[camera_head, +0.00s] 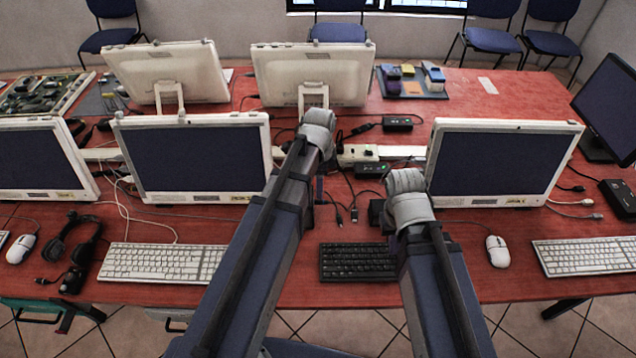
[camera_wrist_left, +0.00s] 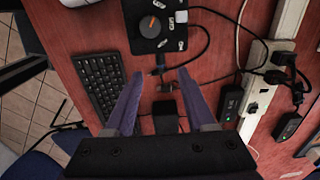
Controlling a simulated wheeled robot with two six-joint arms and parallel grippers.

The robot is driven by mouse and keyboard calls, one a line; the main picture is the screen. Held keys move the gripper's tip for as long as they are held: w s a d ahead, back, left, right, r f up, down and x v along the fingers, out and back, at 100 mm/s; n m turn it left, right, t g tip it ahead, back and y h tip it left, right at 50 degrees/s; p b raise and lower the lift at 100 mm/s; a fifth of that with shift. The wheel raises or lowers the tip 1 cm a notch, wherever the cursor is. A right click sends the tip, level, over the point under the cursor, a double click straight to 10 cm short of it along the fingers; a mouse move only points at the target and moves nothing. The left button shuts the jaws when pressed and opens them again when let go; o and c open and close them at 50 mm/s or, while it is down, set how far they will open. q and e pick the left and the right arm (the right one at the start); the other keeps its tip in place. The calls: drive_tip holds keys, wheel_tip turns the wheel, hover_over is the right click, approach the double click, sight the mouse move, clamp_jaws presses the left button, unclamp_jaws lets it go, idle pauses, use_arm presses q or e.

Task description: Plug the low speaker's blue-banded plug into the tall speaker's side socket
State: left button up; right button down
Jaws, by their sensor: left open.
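In the left wrist view, a black box with an orange-marked dial and white labels (camera_wrist_left: 149,22), apparently the low speaker, lies at the top. In the head view, a dark box (camera_head: 376,212) beside my right wrist may be the same one. My left gripper (camera_wrist_left: 160,73) is open and empty, pointing down at the table. Small dark cable ends (camera_wrist_left: 166,85) lie between and beyond its fingertips; I can make out no blue band. A black block (camera_wrist_left: 165,108) shows nearer the gripper's base; I cannot tell whether it is the tall speaker. No side socket is discernible. My right gripper's jaws are hidden.
A black keyboard (camera_head: 357,262) lies in front. A power strip (camera_wrist_left: 258,103) with plugs and black adapters (camera_wrist_left: 231,103) runs alongside. Loose cables cross the table. Monitors (camera_head: 497,163) stand on both sides. Bare red table (camera_wrist_left: 212,50) shows between the box and the strip.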

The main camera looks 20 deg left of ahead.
sight(319, 201)
use_arm(q)
wheel_tip(319, 201, down, 7)
drive_tip(key=b, duration=0.6)
drive_tip(key=shift+w+r, duration=0.1)
drive_tip(key=shift+r, duration=0.1)
drive_tip(key=shift+c, duration=0.3)
clamp_jaws()
idle(0.4)
unclamp_jaws()
